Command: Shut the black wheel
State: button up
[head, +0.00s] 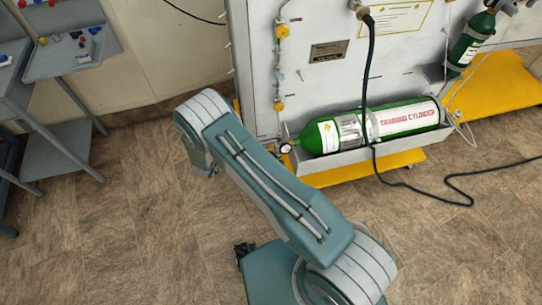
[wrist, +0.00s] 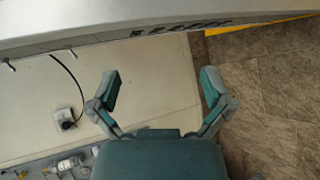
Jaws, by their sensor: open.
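No black wheel can be made out clearly in either view. In the head view, the grey-white trainer panel (head: 336,85) carries yellow fittings on its left edge, and a green training cylinder (head: 405,119) lies in a tray at its foot. A small gauge (head: 285,148) sits at the cylinder's left end. In the wrist view, my gripper (wrist: 160,76) is open, with its two fingers wide apart and nothing between them. A grey panel edge (wrist: 130,32) runs across the top of that view, beyond the fingertips. My gripper does not show in the head view.
A grey bench (head: 75,55) with small coloured parts stands at the left. A black hose (head: 370,70) hangs down the panel and trails over the floor. The yellow base (head: 350,173) juts out below. In the wrist view, a wall box (wrist: 66,118) has a black cable.

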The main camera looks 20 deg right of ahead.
jog(key=s+d+f+n+h, duration=0.3)
jog(key=s+f, duration=0.3)
jog(key=s, duration=0.1)
jog(key=s+d+f+n+h, duration=0.2)
jog(key=s+d+f+h, duration=0.1)
jog(key=s+f, duration=0.35)
jog(key=shift+t, duration=0.3)
jog(key=x, duration=1)
jog(key=shift+w+d, duration=0.15)
jog(key=shift+w, duration=0.1)
jog(key=shift+c, duration=0.3)
jog(key=c, duration=1)
